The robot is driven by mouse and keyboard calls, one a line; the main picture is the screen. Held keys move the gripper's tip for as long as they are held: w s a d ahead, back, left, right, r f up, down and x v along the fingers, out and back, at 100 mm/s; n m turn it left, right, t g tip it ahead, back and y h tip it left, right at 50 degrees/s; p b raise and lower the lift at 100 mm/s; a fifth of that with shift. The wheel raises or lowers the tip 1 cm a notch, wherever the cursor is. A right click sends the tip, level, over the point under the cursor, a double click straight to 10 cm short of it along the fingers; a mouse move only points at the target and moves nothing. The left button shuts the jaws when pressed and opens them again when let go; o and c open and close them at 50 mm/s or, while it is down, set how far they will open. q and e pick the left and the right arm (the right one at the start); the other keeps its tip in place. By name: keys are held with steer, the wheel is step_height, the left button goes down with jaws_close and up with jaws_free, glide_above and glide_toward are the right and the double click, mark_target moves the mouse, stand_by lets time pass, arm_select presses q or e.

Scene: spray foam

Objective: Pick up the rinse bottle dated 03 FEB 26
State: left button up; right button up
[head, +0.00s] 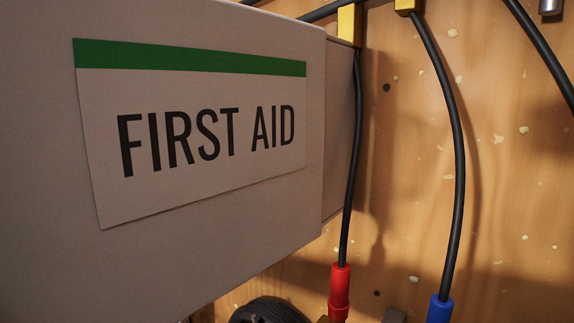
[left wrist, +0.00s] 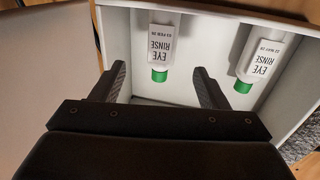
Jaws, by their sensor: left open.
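Two white eye rinse bottles with green caps are inside a white-walled box in the left wrist view, their labels upside down in the picture. The left bottle (left wrist: 158,45) has a label that reads 03 FEB 26. The right bottle (left wrist: 262,52) carries a different date, which looks like a MAY date. My left gripper (left wrist: 158,70) is open and empty, its fingers on either side of the left bottle's cap in the picture and apart from it. Neither bottle nor gripper shows in the head view. My right gripper is out of view.
A grey panel with a FIRST AID sign (head: 200,130) fills the left of the head view. Black cables with a red plug (head: 339,290) and a blue plug (head: 439,309) hang before a wooden board (head: 520,200). The box's side wall (left wrist: 300,95) stands right of the bottles.

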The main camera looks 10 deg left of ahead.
arm_select(q)
steer(key=shift+p+x, duration=1.15)
steer(key=shift+x, duration=3.2)
steer(key=shift+w+d+r, duration=0.1)
steer(key=shift+w+r, duration=0.1)
steer(key=shift+w, duration=0.05)
steer(key=p+x, duration=0.1)
steer(key=x, duration=0.1)
steer(key=p+x, duration=0.1)
steer(key=x, duration=0.1)
steer(key=shift+r, duration=0.25)
steer(key=shift+w+d+f, duration=0.1)
steer(key=shift+w+d, duration=0.05)
steer(key=shift+w, duration=0.15)
steer(key=shift+c, duration=0.6)
steer(key=c, duration=1)
